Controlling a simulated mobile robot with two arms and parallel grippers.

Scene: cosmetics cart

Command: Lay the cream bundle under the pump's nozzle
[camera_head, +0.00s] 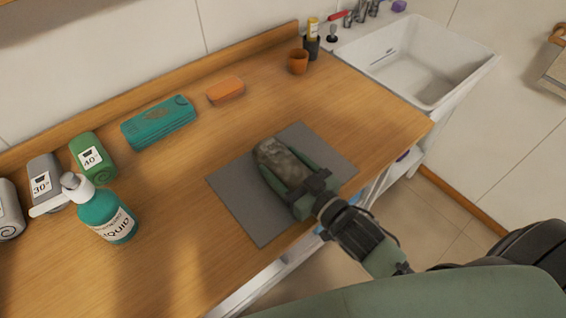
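The bundle (279,157) is a crumpled grey-brown lump on the grey mat (238,203). My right gripper (276,158) reaches over the mat from the lower right, with one finger along each side of the bundle. The bundle fills the gap between the fingers; I cannot tell whether they press on it or whether it is lifted. The pump bottle (108,219) is teal with a white head and stands at the left. Its white nozzle (46,208) points left. My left gripper is not in view.
Behind the pump stand a grey 30° bottle (43,182) and a green 40° bottle (93,158). A teal pack (158,122), an orange block (225,90) and an orange cup (298,62) line the back. The sink (430,75) is at the right. Counter between pump and mat is clear.

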